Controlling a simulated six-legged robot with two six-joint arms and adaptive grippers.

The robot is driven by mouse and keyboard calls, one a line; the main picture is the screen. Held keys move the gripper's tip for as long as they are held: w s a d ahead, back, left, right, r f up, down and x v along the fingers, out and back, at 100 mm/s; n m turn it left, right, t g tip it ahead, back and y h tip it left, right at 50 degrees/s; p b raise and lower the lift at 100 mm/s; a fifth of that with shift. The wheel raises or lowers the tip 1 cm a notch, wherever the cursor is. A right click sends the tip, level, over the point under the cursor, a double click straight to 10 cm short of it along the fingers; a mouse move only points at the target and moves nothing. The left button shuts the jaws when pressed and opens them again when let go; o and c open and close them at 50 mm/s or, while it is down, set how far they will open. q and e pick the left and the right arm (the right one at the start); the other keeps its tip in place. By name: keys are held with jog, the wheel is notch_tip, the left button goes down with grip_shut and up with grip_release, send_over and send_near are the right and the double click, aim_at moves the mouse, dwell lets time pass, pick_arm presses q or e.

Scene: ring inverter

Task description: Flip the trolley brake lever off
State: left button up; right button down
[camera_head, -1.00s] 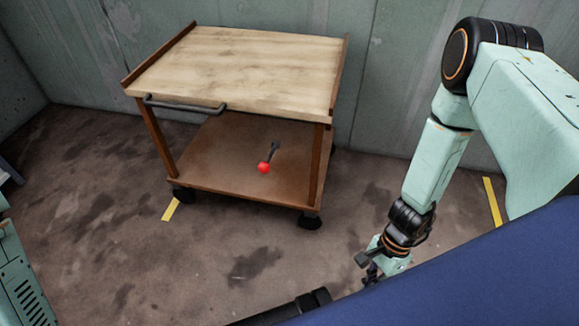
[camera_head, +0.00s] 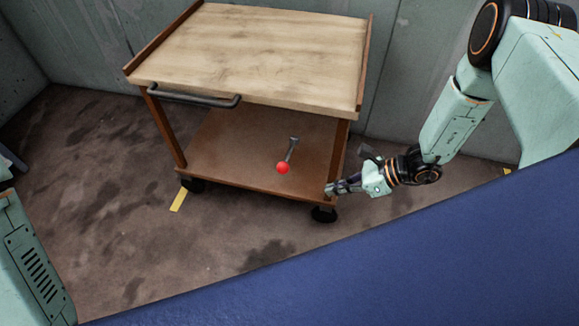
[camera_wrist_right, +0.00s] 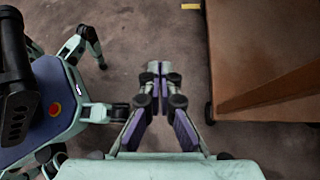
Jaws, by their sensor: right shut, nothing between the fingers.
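The trolley (camera_head: 250,50) has a pale wooden top and a brown lower shelf (camera_head: 225,165). The brake lever (camera_head: 291,148), a grey rod with a red ball (camera_head: 283,168) at its end, stands on the lower shelf, the ball towards me. My right gripper (camera_head: 331,189) is shut and empty at the trolley's front right corner, right of the ball and apart from it. In the right wrist view the shut fingertips (camera_wrist_right: 155,68) point over bare floor, with the trolley (camera_wrist_right: 265,50) at the right. The lever is not seen there. My left gripper is not in view.
A grey handle (camera_head: 195,97) runs along the trolley's front edge. A brown leg (camera_head: 340,150) stands between my right gripper and the shelf's inside. Black castors (camera_head: 323,214) carry the trolley. Floor in front is free; a concrete wall (camera_head: 410,80) is behind.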

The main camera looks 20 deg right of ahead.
aim_at(289, 154)
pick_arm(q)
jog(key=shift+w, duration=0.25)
pick_arm(e)
jog(key=shift+w+a+r+m+t+y, duration=0.25)
jog(key=shift+w+r, duration=0.1)
jog(key=shift+r, duration=0.25)
jog(key=shift+w+a+r+m+t+y, duration=0.15)
jog(key=shift+w+a+r+t+y, duration=0.15)
jog(key=shift+r, duration=0.25)
jog(key=shift+w, duration=0.1)
jog(key=b+x, duration=0.4)
jog(key=x, duration=0.6)
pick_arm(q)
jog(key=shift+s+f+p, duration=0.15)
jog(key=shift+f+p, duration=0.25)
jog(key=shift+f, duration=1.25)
pick_arm(e)
jog(key=shift+w+a+r, duration=0.1)
jog(key=shift+w+r, duration=0.1)
jog(key=shift+r, duration=0.75)
jog(key=shift+w+r, duration=0.15)
jog(key=shift+r, duration=0.85)
jog(key=shift+r, duration=0.15)
